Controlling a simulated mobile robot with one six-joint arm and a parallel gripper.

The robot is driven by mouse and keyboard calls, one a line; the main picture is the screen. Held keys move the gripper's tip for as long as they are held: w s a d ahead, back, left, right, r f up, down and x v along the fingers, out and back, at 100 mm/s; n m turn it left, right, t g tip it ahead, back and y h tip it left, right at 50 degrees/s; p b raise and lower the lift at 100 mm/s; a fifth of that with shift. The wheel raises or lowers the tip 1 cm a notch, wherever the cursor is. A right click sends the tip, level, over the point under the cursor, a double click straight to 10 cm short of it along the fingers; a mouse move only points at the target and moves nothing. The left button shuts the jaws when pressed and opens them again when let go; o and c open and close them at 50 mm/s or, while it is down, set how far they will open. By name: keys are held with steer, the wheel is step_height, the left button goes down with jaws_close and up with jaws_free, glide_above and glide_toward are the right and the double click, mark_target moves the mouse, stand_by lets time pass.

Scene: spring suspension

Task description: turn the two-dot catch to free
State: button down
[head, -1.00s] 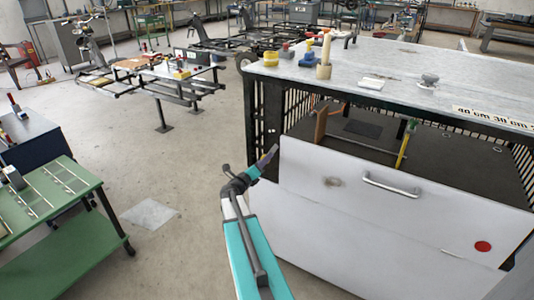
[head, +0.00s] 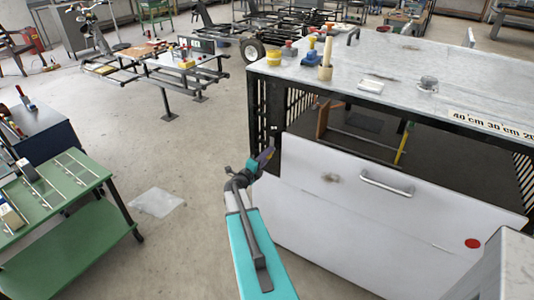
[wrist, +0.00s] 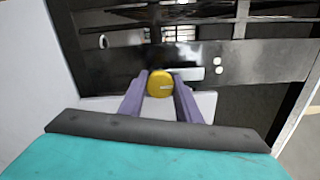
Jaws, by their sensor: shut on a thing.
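The two-dot catch shows in the wrist view as a round yellow knob (wrist: 160,84) with a short pale mark lying about level on its face. A light horizontal bar (wrist: 190,73) lies behind it and reaches right. Two white dots (wrist: 217,65) sit on the black frame to its right. My gripper (wrist: 161,79) has its two purple fingers on either side of the knob, shut on it. In the head view my gripper (head: 267,156) is at the left upper corner of the white front panel (head: 330,205), by the black frame post; the knob is hidden there.
The panel has a metal handle (head: 387,184) and a red disc (head: 472,243). The grey bench top (head: 390,65) above carries several small items. A pale grey box shape (head: 505,270) is at lower right.

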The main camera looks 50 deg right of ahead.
steer(key=shift+w+r, duration=0.1)
steer(key=shift+w, duration=0.1)
steer(key=c, duration=1.4)
jaws_free()
steer(key=shift+a, duration=0.15)
steer(key=shift+o, duration=0.5)
steer(key=shift+s, duration=0.1)
steer(key=s+a+b, duration=0.1)
steer(key=a+b, duration=0.2)
steer(key=a, duration=1)
steer(key=shift+a, duration=0.3)
